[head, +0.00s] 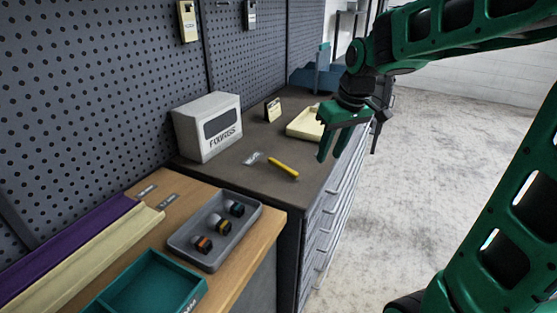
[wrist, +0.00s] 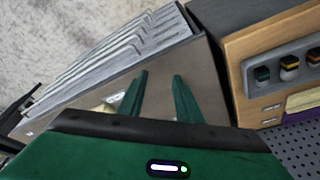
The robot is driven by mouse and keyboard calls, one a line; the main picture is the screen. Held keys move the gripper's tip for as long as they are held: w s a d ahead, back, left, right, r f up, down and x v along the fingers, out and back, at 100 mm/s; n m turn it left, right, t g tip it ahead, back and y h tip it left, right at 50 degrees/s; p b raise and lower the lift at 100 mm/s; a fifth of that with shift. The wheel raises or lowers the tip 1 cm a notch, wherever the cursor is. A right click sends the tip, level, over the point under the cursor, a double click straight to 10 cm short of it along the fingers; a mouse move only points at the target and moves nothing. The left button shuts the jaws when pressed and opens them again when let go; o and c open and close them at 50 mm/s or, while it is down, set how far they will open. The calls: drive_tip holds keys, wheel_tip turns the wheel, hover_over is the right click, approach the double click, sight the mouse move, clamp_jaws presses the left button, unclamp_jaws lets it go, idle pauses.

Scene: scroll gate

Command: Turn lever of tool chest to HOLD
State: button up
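The tool chest (head: 240,180) is a grey cabinet with a dark top and drawers down its right side. A yellow bar (head: 283,168), which looks like the lever, lies across its top near the front. A small grey label (head: 253,158) sits beside the bar's left end; its words are too small to read. My gripper (head: 348,150) is above the chest's right edge, to the right of the bar and apart from it. In the wrist view its two green fingers (wrist: 160,76) are spread with nothing between them. The yellow bar cannot be made out there.
A white box (head: 207,125) and a cream tray (head: 304,122) stand on the chest. A wooden bench (head: 268,226) in front bears a grey tray (head: 180,241) with several knobs and a green tray (head: 140,285). A pegboard (head: 90,90) bounds the left. Floor (head: 430,140) is clear at right.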

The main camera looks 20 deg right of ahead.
sight(278, 163)
drive_tip(key=w+a+n+y, duration=0.1)
drive_tip(key=w+a+n, duration=0.2)
drive_tip(key=w+a, duration=0.6)
drive_tip(key=shift+t, duration=0.4)
drive_tip(key=x, duration=0.6)
drive_tip(key=w+d+x, duration=0.1)
drive_tip(key=x, duration=0.2)
drive_tip(key=shift+a+f, duration=0.1)
drive_tip(key=shift+f, duration=0.1)
clamp_jaws()
